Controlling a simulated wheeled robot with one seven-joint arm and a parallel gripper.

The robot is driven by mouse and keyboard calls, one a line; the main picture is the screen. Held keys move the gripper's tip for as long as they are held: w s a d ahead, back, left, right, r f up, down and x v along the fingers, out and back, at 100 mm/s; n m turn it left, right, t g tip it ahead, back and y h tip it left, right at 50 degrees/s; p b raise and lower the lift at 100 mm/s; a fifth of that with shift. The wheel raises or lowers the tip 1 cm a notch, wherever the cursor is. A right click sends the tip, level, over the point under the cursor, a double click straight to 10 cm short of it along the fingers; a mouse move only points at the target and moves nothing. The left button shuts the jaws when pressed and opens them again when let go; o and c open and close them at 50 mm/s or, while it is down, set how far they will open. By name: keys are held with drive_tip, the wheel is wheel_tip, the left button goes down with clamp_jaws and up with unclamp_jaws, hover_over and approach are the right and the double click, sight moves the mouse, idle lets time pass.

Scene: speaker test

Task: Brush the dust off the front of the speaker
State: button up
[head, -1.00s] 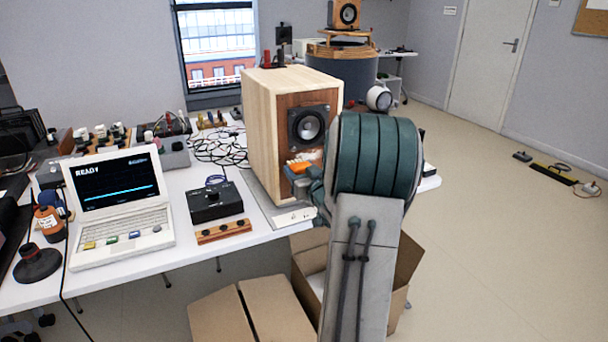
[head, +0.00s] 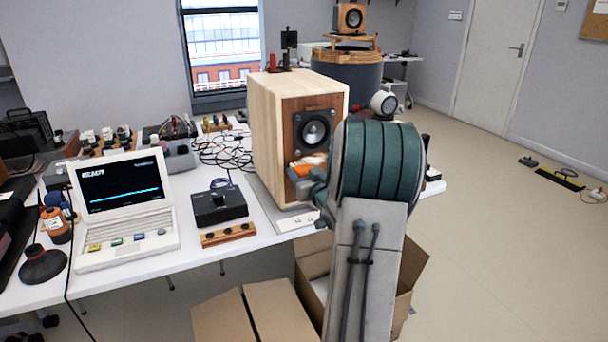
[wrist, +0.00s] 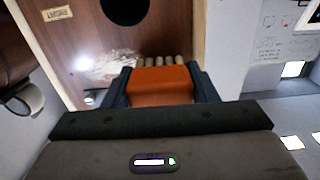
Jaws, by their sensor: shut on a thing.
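The speaker (head: 268,120) is a pale wooden box standing on the table, with a brown front panel and a round driver (head: 314,132). My gripper (head: 304,178) is at the lower front of the speaker, partly hidden by my arm. It is shut on a brush with an orange handle (wrist: 160,84). In the wrist view the pale bristles (wrist: 163,60) point at the brown panel. Whether they touch it I cannot tell. A pale dust patch (wrist: 108,67) lies on the panel, just left of the bristles. A dark round opening (wrist: 125,8) shows above it.
A laptop (head: 125,205) and a black box (head: 218,205) stand on the white table (head: 150,266) left of the speaker. Loose cables (head: 225,150) lie behind them. The floor at the right is mostly clear.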

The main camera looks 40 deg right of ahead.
sight(328, 158)
drive_tip(key=shift+w+d, duration=0.15)
drive_tip(key=shift+w, duration=0.55)
drive_tip(key=s+d+p, duration=0.1)
drive_tip(key=s+d, duration=0.1)
drive_tip(key=d, duration=0.8)
drive_tip(key=shift+s+d+p, duration=0.15)
drive_tip(key=shift+s+p, duration=0.1)
drive_tip(key=shift+p, duration=0.05)
idle(0.6)
drive_tip(key=shift+w+a+b, duration=0.4)
drive_tip(key=shift+a+b, duration=0.4)
drive_tip(key=shift+a, duration=0.95)
drive_tip(key=shift+w+a+b, duration=0.45)
drive_tip(key=shift+a+b, duration=0.4)
drive_tip(key=shift+a, duration=0.85)
drive_tip(key=shift+w+a+b, duration=0.4)
drive_tip(key=shift+a+b, duration=0.4)
drive_tip(key=shift+a, duration=0.95)
